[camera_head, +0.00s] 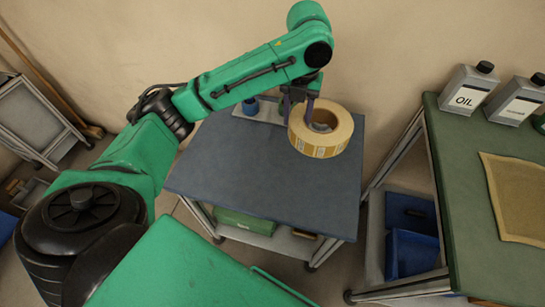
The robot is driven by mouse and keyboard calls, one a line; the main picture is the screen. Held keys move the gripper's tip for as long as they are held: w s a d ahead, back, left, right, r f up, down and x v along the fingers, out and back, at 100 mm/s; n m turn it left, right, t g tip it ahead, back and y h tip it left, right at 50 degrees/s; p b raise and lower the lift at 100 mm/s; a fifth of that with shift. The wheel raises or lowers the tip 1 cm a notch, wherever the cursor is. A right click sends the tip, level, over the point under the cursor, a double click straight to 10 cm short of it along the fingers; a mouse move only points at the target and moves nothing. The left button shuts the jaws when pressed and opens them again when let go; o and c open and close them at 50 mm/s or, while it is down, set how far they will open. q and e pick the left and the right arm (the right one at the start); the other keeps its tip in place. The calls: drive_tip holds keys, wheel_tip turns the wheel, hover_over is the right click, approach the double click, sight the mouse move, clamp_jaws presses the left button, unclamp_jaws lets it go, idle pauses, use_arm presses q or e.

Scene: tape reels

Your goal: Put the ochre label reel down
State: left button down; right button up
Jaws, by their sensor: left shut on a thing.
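The ochre label reel (338,139) is a thick yellow-tan ring with printed labels on its side. It shows near the back right of the blue-topped table (255,170). My left gripper (298,110) points down at the reel's left edge and is shut on its wall. The reel looks close to the table top; I cannot tell whether it touches. My right gripper is not in view.
A light tray (262,111) with a blue item stands at the table's back, beside the reel. The table's front and left are clear. At right, a green bench (480,180) carries an oil can (466,92), a second can (515,102) and a tan mat (518,195).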

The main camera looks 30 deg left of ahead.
use_arm(q)
wheel_tip(320, 180, down, 20)
drive_tip(key=shift+r+b, duration=0.25)
drive_tip(key=shift+b, duration=0.35)
drive_tip(key=shift+c, duration=1.9)
unclamp_jaws()
drive_tip(key=shift+s, duration=0.1)
wheel_tip(320, 180, up, 12)
drive_tip(key=shift+p, duration=0.4)
